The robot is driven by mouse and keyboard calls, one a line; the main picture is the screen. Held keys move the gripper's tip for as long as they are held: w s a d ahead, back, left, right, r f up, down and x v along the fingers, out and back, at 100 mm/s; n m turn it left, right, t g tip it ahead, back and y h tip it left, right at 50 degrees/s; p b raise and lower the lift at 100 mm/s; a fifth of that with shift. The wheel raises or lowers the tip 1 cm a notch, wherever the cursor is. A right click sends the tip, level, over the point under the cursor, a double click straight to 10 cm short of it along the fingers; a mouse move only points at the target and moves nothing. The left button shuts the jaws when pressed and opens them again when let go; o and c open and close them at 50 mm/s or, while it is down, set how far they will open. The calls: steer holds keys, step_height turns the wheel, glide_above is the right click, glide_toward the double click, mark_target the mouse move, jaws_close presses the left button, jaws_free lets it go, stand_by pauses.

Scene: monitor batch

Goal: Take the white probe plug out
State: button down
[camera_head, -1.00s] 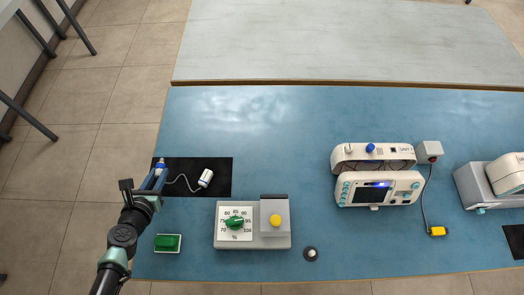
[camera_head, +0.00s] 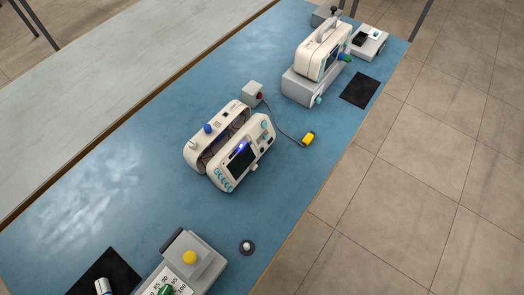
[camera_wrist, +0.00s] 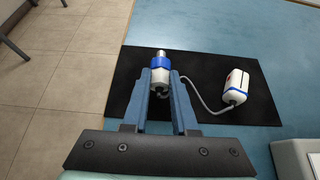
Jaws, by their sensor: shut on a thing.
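My gripper (camera_wrist: 161,76) is shut on a blue-and-white plug (camera_wrist: 161,61) with a metal tip, over the black mat (camera_wrist: 120,90) in the wrist view. A grey cable runs from this plug to a white probe body (camera_wrist: 236,87) with a blue band and a red mark, lying on the mat. In the head view, the cream monitor (camera_head: 242,166) has a white plug or knob (camera_head: 192,143) and a blue one (camera_head: 208,128) on its rear part. I cannot tell which is the white probe plug. My gripper is outside the head view.
A grey box with a yellow button (camera_head: 189,257) and a green dial stands near the mat. Another monitor (camera_head: 322,52) stands farther off.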

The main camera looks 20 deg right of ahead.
steer(key=shift+f+b, duration=0.95)
steer(key=shift+f, duration=0.05)
steer(key=c, duration=0.6)
jaws_free()
steer(key=p+v, duration=0.1)
steer(key=v, duration=1.2)
